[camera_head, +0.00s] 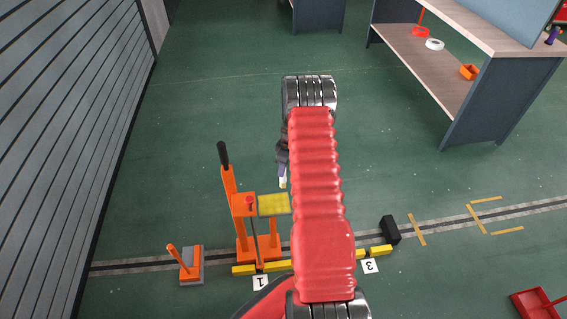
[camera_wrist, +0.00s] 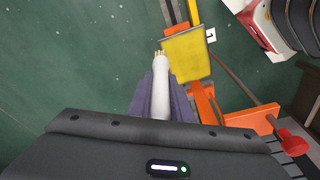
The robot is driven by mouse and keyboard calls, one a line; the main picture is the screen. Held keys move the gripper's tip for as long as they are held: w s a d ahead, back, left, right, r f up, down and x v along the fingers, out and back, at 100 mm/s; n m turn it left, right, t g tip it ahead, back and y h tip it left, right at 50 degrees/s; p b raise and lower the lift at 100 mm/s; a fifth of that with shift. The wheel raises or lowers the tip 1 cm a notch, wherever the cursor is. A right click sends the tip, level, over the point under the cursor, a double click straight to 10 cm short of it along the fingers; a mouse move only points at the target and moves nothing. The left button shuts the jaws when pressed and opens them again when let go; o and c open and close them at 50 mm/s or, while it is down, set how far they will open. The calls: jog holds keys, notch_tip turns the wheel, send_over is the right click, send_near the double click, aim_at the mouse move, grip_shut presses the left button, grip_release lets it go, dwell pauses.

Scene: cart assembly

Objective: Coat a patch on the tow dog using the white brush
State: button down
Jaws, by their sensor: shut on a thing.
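The orange tow dog (camera_head: 244,229) stands on the floor rail, with a black-handled lever and a flat yellow patch (camera_head: 274,204) on its right side. In the wrist view the yellow patch (camera_wrist: 187,57) is right of centre, beside orange bars (camera_wrist: 207,103). My gripper (camera_head: 283,162) is shut on the white brush (camera_head: 283,182), just beyond the patch. In the wrist view the white brush (camera_wrist: 161,85) points up between the dark fingers, its pale bristles close to the patch's left edge. I cannot tell whether they touch it.
A smaller orange-and-grey device (camera_head: 191,265) stands left of the tow dog. A black block (camera_head: 390,229) sits by the rail to the right. A workbench (camera_head: 453,86) stands at the upper right, and a red tray (camera_head: 536,304) at the lower right. The floor beyond the tow dog is clear.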

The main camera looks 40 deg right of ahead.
jog(key=shift+r, duration=1.75)
